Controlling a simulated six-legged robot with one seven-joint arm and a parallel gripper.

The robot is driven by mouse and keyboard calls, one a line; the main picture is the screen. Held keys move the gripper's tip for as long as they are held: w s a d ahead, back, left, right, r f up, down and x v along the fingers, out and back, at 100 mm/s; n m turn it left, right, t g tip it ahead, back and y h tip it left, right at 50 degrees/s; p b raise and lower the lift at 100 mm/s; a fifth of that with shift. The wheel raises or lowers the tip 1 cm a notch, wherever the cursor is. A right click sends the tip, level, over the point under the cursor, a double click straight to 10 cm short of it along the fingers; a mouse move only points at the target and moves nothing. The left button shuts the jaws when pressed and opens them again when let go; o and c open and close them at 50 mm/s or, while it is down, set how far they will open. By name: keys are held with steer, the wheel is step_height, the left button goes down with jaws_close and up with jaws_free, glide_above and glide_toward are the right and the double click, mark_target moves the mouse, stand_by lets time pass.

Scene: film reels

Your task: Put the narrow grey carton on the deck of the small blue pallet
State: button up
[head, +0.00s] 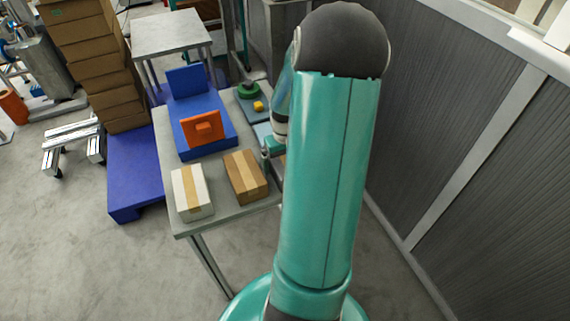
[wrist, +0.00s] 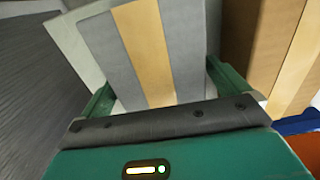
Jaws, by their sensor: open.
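The narrow grey carton (wrist: 185,45), with a tan tape stripe, shows in the wrist view between the two green fingers of my gripper (wrist: 160,78). The fingers are open, one on each side of it; I cannot tell whether either touches. In the head view this carton is hidden behind my arm, and only a green part of my gripper (head: 270,146) shows at the arm's left edge. The small blue pallet (head: 228,134) is on the table, with an orange piece (head: 202,131) and an upright blue panel (head: 187,82) on it.
A brown carton (head: 246,177) stands beside the grey one, and a white carton (head: 191,192) is at the table's (head: 228,212) front left. A green round item (head: 248,89) and a yellow block (head: 258,105) are at the back. A grey wall (head: 490,140) is at right.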

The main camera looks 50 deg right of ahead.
steer(key=shift+f, duration=0.1)
steer(key=shift+c, duration=0.4)
steer(key=c, duration=1.1)
steer(key=shift+c, duration=0.4)
